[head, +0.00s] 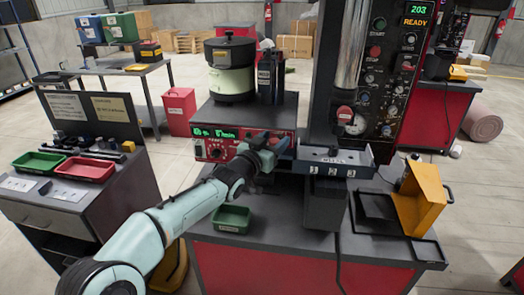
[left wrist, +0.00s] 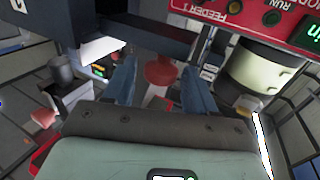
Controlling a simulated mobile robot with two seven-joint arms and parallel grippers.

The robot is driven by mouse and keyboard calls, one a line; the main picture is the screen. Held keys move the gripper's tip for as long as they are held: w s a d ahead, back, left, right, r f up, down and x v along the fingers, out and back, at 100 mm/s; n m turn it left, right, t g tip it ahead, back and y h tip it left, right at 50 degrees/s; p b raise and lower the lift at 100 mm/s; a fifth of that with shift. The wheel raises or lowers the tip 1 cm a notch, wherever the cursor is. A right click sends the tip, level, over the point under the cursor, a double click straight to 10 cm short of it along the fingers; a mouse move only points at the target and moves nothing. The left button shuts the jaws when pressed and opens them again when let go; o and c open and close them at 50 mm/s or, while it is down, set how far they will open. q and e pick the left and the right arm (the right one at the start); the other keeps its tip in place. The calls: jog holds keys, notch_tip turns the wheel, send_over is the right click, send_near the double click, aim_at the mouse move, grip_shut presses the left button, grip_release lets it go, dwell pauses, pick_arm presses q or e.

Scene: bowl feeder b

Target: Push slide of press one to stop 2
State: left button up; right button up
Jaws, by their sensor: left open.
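The slide unit of press one is a grey block (head: 335,160) under the press column, with stops marked 1, 2 and 3 on its front face (head: 328,170). My left gripper (head: 285,149) is at its left end, in front of the feeder panel. In the left wrist view my left gripper (left wrist: 160,78) has its blue fingers apart. A round red knob (left wrist: 161,71) shows in the gap between them, with clearance on both sides. A dark bar (left wrist: 150,34) runs just beyond the fingertips. I cannot tell which stop the slide is at. My right gripper is not in view.
The feeder panel (head: 215,142) and round bowl (head: 231,82) stand behind my left gripper. A small green tray (head: 232,219) is on the bench below my arm. A yellow bracket (head: 420,200) stands at the right. The press control panel (head: 386,70) reads READY.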

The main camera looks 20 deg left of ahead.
pick_arm(q)
jog(key=s+a+b, duration=0.1)
jog(key=s, duration=1.1)
jog(key=shift+s+a, duration=0.3)
jog(key=shift+a, duration=0.1)
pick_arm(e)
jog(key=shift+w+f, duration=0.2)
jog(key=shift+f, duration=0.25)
